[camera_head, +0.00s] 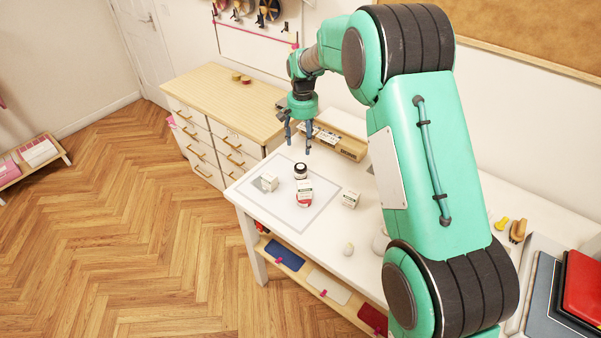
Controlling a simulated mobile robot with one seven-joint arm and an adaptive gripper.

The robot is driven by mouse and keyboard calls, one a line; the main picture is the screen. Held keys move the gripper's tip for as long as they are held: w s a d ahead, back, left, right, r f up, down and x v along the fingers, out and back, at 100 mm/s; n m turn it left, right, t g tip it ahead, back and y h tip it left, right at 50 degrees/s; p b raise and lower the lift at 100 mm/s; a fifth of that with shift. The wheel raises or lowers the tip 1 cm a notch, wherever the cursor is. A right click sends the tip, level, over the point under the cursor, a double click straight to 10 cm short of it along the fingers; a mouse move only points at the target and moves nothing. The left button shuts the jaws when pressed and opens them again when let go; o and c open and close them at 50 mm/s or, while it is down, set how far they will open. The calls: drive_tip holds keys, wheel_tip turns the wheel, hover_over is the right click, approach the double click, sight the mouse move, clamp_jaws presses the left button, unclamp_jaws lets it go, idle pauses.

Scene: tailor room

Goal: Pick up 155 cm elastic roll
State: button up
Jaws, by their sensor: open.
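My gripper (298,145) is open and empty, pointing down above the back part of the white table (285,255). Below it on the table is a pale mat (280,218). On the mat are a dark-capped jar (300,171), a white-and-red package (304,194) and a small whitish package (269,182). Another small white package (350,199) stands to their right. The labels are too small to read, so I cannot tell which of these, if any, is the 155 cm elastic roll. My gripper touches none of them.
Folded fabrics (560,295) are at the right.

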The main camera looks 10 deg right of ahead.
sight(301, 166)
drive_tip(key=shift+w+a+f, duration=0.15)
drive_tip(key=shift+w+f, duration=0.25)
drive_tip(key=shift+f, duration=0.3)
drive_tip(key=shift+f, duration=0.1)
drive_tip(key=shift+f+b, duration=0.65)
drive_tip(key=shift+f, duration=3.55)
drive_tip(key=shift+s+a+f+b, duration=0.1)
drive_tip(key=shift+f+b, duration=0.2)
drive_tip(key=shift+f, duration=1)
drive_tip(key=shift+s+f+b, duration=0.1)
drive_tip(key=shift+f+b, duration=0.2)
drive_tip(key=shift+f, duration=1)
drive_tip(key=shift+c, duration=0.5)
drive_tip(key=c, duration=1.1)
